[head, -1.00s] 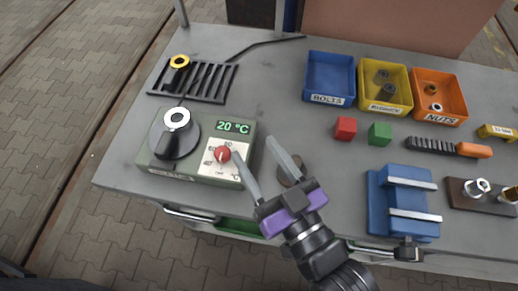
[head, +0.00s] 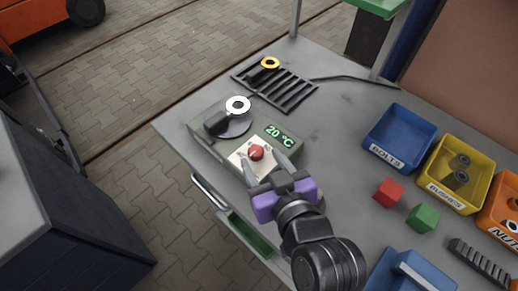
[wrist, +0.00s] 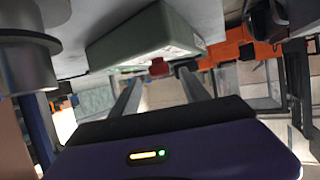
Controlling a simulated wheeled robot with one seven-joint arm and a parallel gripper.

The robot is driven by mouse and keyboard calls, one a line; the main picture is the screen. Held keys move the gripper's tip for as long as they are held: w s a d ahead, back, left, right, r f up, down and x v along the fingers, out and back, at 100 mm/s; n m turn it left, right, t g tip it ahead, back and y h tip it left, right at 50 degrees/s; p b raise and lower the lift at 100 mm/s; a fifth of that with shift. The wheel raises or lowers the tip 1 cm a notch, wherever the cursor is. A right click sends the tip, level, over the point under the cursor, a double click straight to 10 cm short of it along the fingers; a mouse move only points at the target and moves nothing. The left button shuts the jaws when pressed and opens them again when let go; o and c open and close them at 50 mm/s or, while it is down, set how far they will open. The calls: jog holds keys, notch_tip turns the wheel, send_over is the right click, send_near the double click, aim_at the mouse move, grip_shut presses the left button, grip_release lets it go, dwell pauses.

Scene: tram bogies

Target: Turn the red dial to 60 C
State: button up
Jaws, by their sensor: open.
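The red dial (head: 256,152) sits on a pale plate on the front part of a grey-green heater box (head: 205,139). The box's green display (head: 279,135) reads 20 °C. My gripper (head: 264,158) is open, with one finger on either side of the red dial in the head view; I cannot tell whether they touch it. In the wrist view the red dial (wrist: 160,67) shows beyond the fingers, between their tips, against the box (wrist: 150,38). The scale marks around the dial are too small to read now.
A black disc with a white-ringed part (head: 237,104) is on the box's left. A black rack (head: 275,88) lies behind. Blue (head: 399,137) and yellow (head: 455,173) bins, a red cube (head: 388,192) and a green cube (head: 422,217) stand to the right.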

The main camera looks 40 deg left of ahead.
aim_at(257, 154)
jog(key=shift+x, duration=2.4)
grip_shut()
jog(key=shift+r+p, duration=0.1)
jog(key=shift+p, duration=0.2)
